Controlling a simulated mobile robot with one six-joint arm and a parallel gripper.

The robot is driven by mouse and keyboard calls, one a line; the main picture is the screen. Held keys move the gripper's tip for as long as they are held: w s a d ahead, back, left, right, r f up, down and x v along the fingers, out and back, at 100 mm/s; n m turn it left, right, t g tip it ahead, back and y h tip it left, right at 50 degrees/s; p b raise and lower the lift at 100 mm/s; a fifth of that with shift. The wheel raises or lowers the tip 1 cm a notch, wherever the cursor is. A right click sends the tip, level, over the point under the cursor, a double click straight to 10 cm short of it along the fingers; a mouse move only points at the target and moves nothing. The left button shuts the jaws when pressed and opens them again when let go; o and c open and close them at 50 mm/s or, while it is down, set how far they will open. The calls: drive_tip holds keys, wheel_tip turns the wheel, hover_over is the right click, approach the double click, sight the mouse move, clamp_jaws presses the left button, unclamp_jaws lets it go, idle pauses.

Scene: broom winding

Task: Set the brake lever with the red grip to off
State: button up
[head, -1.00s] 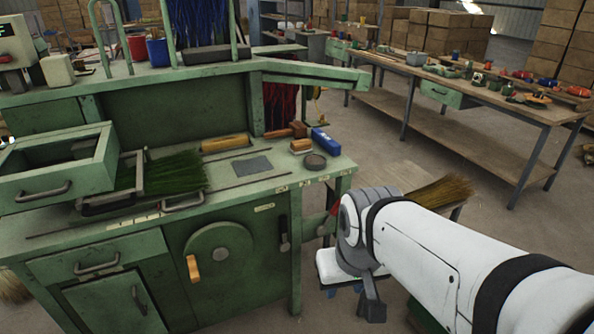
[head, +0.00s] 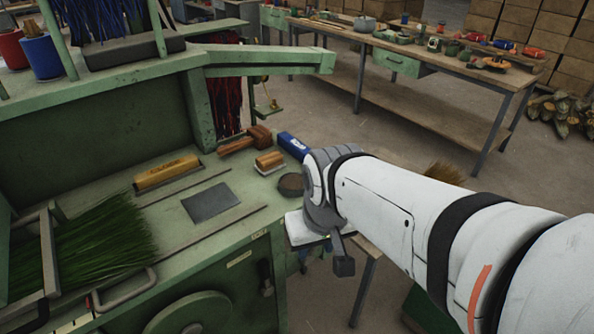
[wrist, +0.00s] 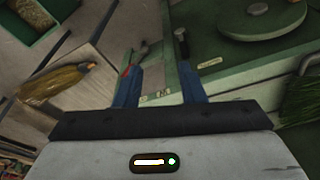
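In the wrist view a small lever with a red grip (wrist: 126,71) shows at the side of the green bench, partly hidden behind the left finger. Its setting cannot be told. My gripper (wrist: 158,73) is open, its two blue fingers apart with nothing held between them. The right finger points toward a dark-gripped lever (wrist: 181,43) on the bench's front panel. That lever also shows in the head view (head: 265,277). In the head view my gripper is beside the bench's right end, mostly hidden by my arm, and the red grip is not visible.
The green bench top (head: 235,232) holds a blue box (head: 292,146), wooden brushes (head: 167,173) and green bristles (head: 100,245). A round wheel (wrist: 262,17) is on its front. A broom head (wrist: 55,82) lies on a board. A long workbench (head: 430,75) stands behind, with open floor between.

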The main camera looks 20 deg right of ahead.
drive_tip(key=shift+s+a, duration=0.15)
drive_tip(key=shift+s, duration=0.05)
drive_tip(key=shift+o, duration=0.8)
drive_tip(key=shift+w, duration=0.1)
drive_tip(key=shift+o, duration=0.2)
drive_tip(key=w+d+f+m+t+h+b, duration=0.2)
drive_tip(key=w+d+f+t+b, duration=0.3)
drive_tip(key=w+d+f+b, duration=0.6)
drive_tip(key=w+d+f, duration=0.3)
drive_tip(key=w, duration=0.2)
drive_tip(key=shift+w+d+f+t+h, duration=0.15)
drive_tip(key=shift+d+f+t+h, duration=0.05)
drive_tip(key=shift+t+h, duration=0.2)
drive_tip(key=w+d+f+t+y+b, duration=0.1)
drive_tip(key=d+f+t+y+b, duration=0.3)
drive_tip(key=f+b, duration=0.45)
drive_tip(key=w+d+f+t+y+b, duration=0.15)
drive_tip(key=f+t+y+b, duration=0.35)
drive_tip(key=f, duration=0.6)
drive_tip(key=b+x, duration=0.2)
drive_tip(key=x, duration=0.6)
drive_tip(key=shift+a+f+m+g+b, duration=0.25)
drive_tip(key=shift+a+m+g+b, duration=0.05)
drive_tip(key=shift+m+b, duration=0.1)
